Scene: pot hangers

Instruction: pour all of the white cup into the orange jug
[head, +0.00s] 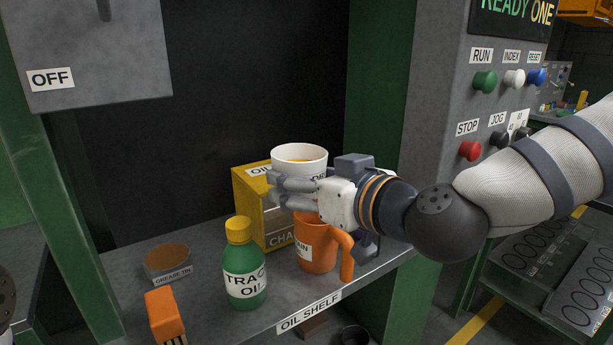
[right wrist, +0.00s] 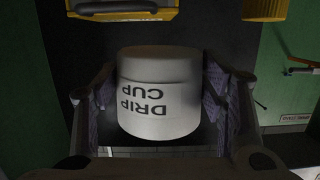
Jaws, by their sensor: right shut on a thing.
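The white cup (head: 299,157) is upright in the head view, with amber liquid showing inside its rim. In the right wrist view the white cup (right wrist: 158,95) sits between the fingers and is labelled DRIP CUP. My right gripper (head: 290,191) is shut on it and holds it above the orange jug. The orange jug (head: 318,244) stands on the shelf just below, its handle to the right. My gripper and the cup hide the jug's opening. My left gripper is not in view; a dark part at the left edge is my own arm.
The oil shelf (head: 205,282) holds a green bottle with a yellow cap (head: 244,265), a grease tin (head: 167,262), an orange-topped item (head: 165,312) and a yellow box (head: 247,205) behind the jug. A button panel (head: 484,100) stands at right. A green post (head: 378,100) rises behind.

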